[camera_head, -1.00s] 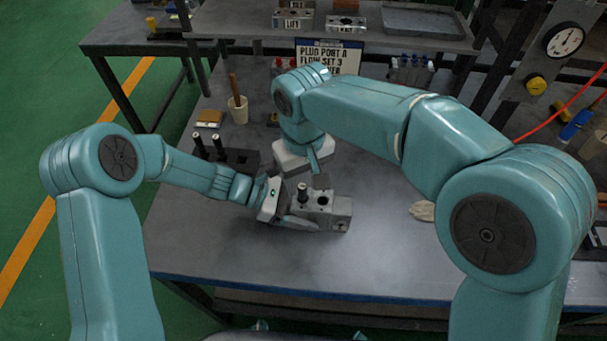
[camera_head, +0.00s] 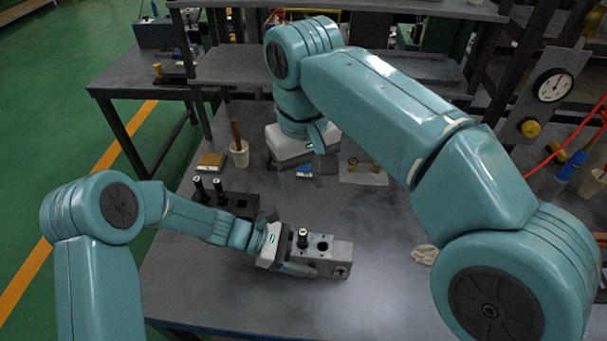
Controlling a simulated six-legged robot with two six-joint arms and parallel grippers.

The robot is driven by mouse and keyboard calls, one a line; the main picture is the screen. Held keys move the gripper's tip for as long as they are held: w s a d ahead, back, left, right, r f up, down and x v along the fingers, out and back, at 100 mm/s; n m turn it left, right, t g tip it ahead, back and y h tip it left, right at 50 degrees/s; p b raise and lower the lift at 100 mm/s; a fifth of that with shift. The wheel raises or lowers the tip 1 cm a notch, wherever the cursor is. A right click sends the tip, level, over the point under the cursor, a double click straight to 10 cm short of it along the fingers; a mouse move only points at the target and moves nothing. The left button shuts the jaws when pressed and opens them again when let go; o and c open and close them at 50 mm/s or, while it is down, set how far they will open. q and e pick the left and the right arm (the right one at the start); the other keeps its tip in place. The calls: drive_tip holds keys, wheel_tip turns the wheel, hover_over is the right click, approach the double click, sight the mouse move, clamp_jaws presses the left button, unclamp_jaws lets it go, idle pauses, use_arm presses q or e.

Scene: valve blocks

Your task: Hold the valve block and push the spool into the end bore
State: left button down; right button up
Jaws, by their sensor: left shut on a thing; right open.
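The grey metal valve block (camera_head: 338,256) lies on the bench with open holes in its top and a round bore in its right end face. My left gripper (camera_head: 287,262) is shut on the block's left part. A dark pin with a silver top (camera_head: 302,238) stands upright in the block's top. My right gripper (camera_head: 303,168) is open, beyond and above the block, clear of it; its fingers are partly hidden. Two similar dark pins stand in a black rack (camera_head: 240,204) at the left. I cannot tell which piece is the spool.
A white cup (camera_head: 239,156) with a brown stick and a tan-topped box (camera_head: 211,162) stand behind the rack. A pale plate (camera_head: 362,178) with brass pieces lies right of my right gripper. A crumpled cloth (camera_head: 425,255) lies right. The bench before the block is clear.

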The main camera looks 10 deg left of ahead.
idle(0.3)
use_arm(q)
drive_tip(key=shift+c, duration=0.2)
unclamp_jaws()
